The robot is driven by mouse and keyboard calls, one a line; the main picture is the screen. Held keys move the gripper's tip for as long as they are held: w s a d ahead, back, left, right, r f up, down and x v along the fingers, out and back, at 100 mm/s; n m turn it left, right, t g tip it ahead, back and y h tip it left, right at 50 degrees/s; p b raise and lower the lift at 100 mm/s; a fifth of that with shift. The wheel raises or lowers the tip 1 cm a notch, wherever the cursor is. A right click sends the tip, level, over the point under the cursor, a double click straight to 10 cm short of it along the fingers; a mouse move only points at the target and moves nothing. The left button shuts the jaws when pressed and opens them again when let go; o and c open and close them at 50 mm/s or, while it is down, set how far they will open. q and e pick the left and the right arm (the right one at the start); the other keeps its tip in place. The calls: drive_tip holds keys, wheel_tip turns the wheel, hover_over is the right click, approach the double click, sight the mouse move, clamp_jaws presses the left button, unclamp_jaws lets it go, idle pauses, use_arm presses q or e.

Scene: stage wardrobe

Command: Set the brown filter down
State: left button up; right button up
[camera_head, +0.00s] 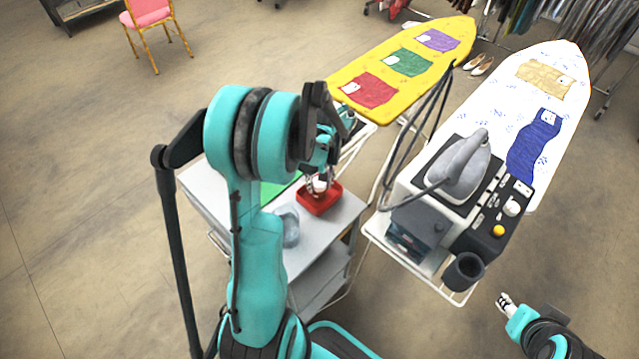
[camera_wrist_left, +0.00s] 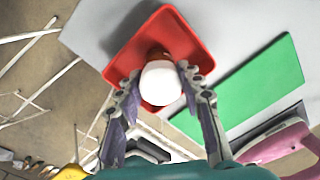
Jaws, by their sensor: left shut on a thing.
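The white end of the filter also shows small in the head view (camera_head: 320,185). The filter is over the red tray (camera_head: 319,203), which also shows in the wrist view (camera_wrist_left: 196,52). Whether the filter touches the tray floor I cannot tell. My right gripper (camera_head: 504,301) is at the lower right, away from the tray, and too small to read.
The tray is on a grey cart top (camera_head: 343,213) beside a green mat (camera_wrist_left: 250,88). A translucent bluish object (camera_head: 287,228) is near the front. A pink-handled iron (camera_wrist_left: 275,146) is near the mat. Right of the cart are a steam iron (camera_head: 462,168) and a dark cup (camera_head: 463,272).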

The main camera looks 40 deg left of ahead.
use_arm(q)
drive_tip(key=shift+f, duration=0.1)
drive_tip(key=o, duration=0.7)
drive_tip(key=shift+f, duration=0.15)
drive_tip(key=o, duration=0.5)
drive_tip(key=shift+r, duration=0.2)
